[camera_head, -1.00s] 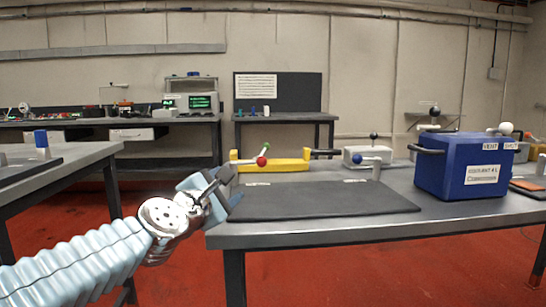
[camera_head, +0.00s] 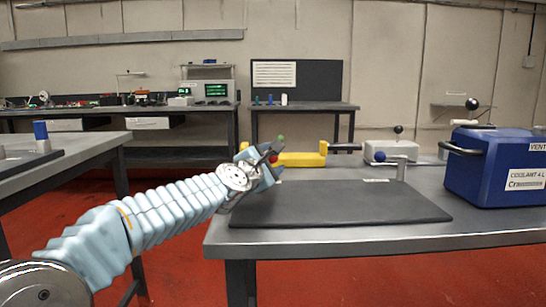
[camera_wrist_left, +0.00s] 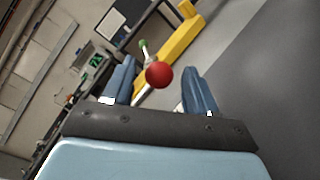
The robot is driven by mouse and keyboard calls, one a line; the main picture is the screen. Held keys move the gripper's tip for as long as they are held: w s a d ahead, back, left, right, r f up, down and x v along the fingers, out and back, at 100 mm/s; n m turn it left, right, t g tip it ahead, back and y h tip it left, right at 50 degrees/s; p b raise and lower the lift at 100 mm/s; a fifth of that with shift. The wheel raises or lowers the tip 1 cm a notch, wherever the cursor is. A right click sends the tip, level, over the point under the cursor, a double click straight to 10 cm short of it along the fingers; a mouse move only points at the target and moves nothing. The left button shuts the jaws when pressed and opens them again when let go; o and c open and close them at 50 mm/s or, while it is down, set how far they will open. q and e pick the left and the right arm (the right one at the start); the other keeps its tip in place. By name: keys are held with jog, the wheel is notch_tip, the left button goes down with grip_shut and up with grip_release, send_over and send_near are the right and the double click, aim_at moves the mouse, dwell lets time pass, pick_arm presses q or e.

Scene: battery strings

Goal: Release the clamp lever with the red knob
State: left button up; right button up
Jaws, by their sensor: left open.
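The red knob (camera_wrist_left: 159,75) shows between the open fingers of my left gripper (camera_wrist_left: 155,92) in the left wrist view. Whether it lies within the fingers' depth or just beyond them I cannot tell. A metal lever runs by the knob. In the head view my left gripper (camera_head: 268,165) is at the table's left part, beside the red knob (camera_head: 273,158), and hides most of the lever. My right gripper is in neither view now.
A dark mat (camera_head: 340,205) lies bare on the grey table (camera_head: 420,225). A blue coolant box (camera_head: 490,170) stands at the right.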

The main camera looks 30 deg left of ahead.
pick_arm(q)
jog(key=shift+w+a, duration=0.1)
jog(key=shift+w, duration=0.85)
jog(key=shift+c, duration=0.4)
grip_shut()
